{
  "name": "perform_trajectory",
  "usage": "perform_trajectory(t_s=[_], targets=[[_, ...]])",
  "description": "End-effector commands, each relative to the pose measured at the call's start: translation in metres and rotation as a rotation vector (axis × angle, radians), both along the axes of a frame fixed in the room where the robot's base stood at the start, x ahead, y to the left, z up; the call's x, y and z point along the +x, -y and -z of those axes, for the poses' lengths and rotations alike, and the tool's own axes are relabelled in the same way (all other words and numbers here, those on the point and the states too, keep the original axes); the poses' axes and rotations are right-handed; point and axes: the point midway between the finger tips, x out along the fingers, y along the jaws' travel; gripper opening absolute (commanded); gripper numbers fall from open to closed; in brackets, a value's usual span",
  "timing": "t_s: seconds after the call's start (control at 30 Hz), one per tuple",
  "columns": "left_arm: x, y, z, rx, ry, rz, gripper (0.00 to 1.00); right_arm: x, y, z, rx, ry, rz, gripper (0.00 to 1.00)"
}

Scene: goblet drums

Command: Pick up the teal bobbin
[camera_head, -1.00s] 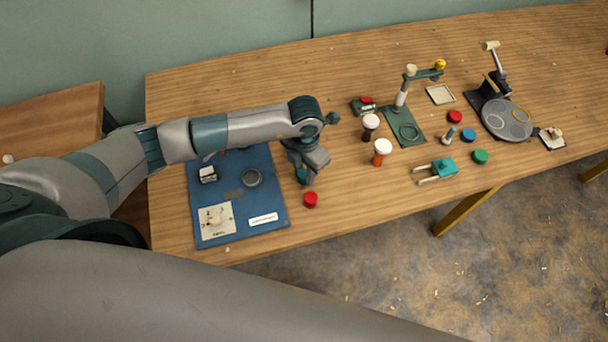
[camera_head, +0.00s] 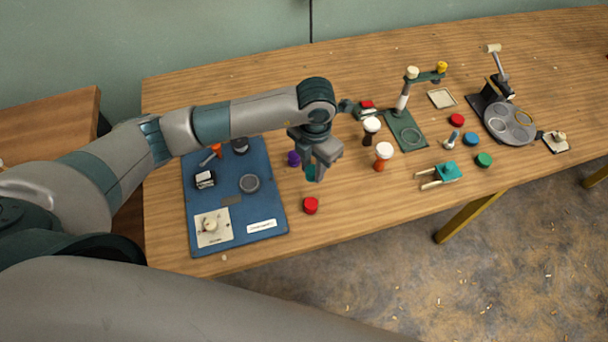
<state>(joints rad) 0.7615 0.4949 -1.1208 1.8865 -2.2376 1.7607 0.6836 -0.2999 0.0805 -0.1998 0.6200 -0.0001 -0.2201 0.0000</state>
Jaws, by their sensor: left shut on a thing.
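The teal bobbin (camera_head: 311,172) shows as a small teal patch at the fingers of my left gripper (camera_head: 316,174). My left gripper is shut on it, and the fingers hide most of the bobbin. The gripper points down and appears to be above the wooden table, between a purple bobbin (camera_head: 294,158) and a red bobbin (camera_head: 311,205). My right gripper is not in view.
A blue board (camera_head: 272,205) with several fittings lies left of the gripper. The front table edge is near the red bobbin.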

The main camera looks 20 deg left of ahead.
Motion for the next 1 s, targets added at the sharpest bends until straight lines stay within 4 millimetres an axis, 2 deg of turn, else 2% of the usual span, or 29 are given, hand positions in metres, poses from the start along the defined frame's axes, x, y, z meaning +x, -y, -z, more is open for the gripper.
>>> perform_trajectory(t_s=[0.03, 0.2, 0.43, 0.63, 1.0], targets=[[0.003, 0.012, -0.003, -0.003, 0.005, 0.003, 0.06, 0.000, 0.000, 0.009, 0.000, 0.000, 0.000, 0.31], [0.006, 0.044, -0.023, -0.003, 0.005, 0.002, 0.06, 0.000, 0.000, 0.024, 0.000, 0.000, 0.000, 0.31], [0.009, 0.078, -0.045, -0.002, 0.004, 0.001, 0.06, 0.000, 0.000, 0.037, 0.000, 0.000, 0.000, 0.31], [0.010, 0.091, -0.055, 0.000, 0.001, -0.001, 0.06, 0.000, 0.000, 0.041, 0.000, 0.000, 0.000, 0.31], [0.010, 0.093, -0.057, 0.001, 0.000, -0.002, 0.06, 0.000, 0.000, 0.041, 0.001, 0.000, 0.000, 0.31]])
